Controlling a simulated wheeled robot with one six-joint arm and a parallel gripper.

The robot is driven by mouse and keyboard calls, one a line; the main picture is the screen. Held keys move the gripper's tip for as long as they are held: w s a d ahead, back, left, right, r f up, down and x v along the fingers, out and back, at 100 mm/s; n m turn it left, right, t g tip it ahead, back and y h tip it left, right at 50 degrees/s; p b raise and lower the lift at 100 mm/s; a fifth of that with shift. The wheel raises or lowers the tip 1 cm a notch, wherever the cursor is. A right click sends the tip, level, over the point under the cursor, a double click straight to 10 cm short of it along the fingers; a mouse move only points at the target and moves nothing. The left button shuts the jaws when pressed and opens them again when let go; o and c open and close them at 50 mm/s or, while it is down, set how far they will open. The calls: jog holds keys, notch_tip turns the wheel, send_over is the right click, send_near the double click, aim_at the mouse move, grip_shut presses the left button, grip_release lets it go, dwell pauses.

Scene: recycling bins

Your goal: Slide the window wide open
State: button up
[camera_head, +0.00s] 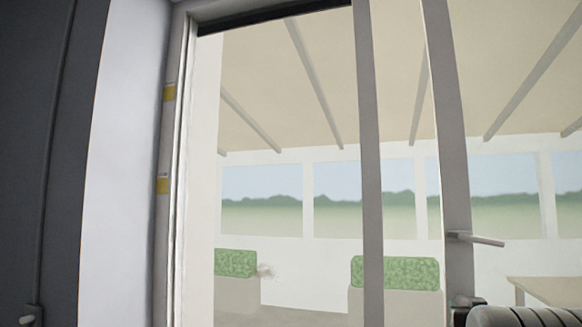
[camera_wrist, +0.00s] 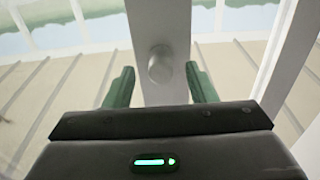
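The window (camera_head: 370,180) has tall grey upright bars in the head view. A short bar-like handle (camera_head: 478,239) sticks out from the right upright (camera_head: 452,150). In the wrist view, a round knob-like handle end (camera_wrist: 160,65) stands on a pale upright (camera_wrist: 158,30). My gripper (camera_wrist: 161,85) is open, with one green finger on each side of that upright and the knob in the gap. Clear space shows between the fingers and the knob. The fingers do not show in the head view.
A grey wall (camera_head: 30,150) and a pale window reveal (camera_head: 120,160) lie at the left. Beyond the window are hedge-topped planters (camera_head: 395,303), a table (camera_head: 548,290) at the right and a beamed ceiling. Part of my arm shows at the bottom right.

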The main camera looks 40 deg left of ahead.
jog(key=shift+s, duration=0.1)
jog(key=shift+b+v, duration=0.5)
jog(key=shift+v, duration=1.95)
jog(key=p+x, duration=0.1)
jog(key=x, duration=0.4)
